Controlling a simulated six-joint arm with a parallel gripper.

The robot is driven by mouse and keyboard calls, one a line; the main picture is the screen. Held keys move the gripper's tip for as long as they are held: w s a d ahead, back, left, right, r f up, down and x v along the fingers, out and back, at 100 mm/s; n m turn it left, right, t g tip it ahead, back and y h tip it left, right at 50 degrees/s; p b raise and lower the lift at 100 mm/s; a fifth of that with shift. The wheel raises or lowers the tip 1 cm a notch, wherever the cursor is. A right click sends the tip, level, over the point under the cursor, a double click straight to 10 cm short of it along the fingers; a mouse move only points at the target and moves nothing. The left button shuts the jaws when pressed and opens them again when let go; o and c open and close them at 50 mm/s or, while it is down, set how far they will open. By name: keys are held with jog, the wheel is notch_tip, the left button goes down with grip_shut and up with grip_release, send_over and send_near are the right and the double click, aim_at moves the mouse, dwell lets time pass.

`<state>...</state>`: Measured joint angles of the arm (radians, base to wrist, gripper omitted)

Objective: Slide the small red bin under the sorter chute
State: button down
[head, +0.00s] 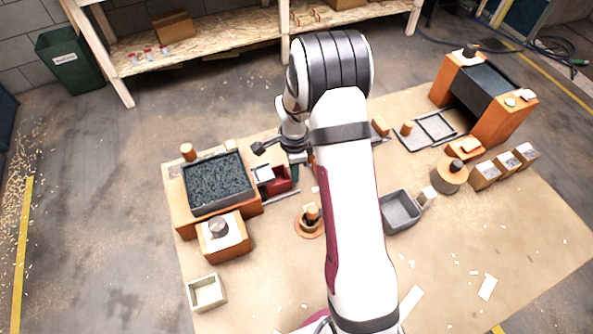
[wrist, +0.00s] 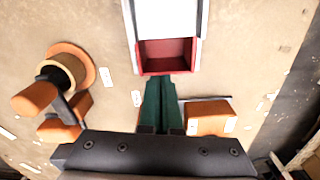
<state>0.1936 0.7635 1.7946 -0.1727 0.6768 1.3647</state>
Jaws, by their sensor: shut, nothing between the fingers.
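The small red bin (head: 281,181) sits at the right side of the sorter (head: 184,186), an orange wooden base with a tray of dark granules. In the wrist view the bin (wrist: 168,66) lies partly beneath the pale sorter chute (wrist: 167,18); only its near part shows red. The chute (head: 264,174) also shows in the head view, reaching from the sorter over the bin. My gripper (wrist: 161,79) is shut and empty, its dark green fingers together at the bin's near wall, touching it or nearly so. In the head view my gripper (head: 294,176) is partly hidden by my arm.
An orange block (wrist: 209,118) lies right of my fingers in the wrist view. A round wooden stand (head: 309,222) is nearby in the head view. A grey bin (head: 400,210) stands right of my arm. The front middle of the table is mostly clear.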

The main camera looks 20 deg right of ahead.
jog(key=shift+w+a, duration=0.1)
jog(key=shift+a, duration=0.8)
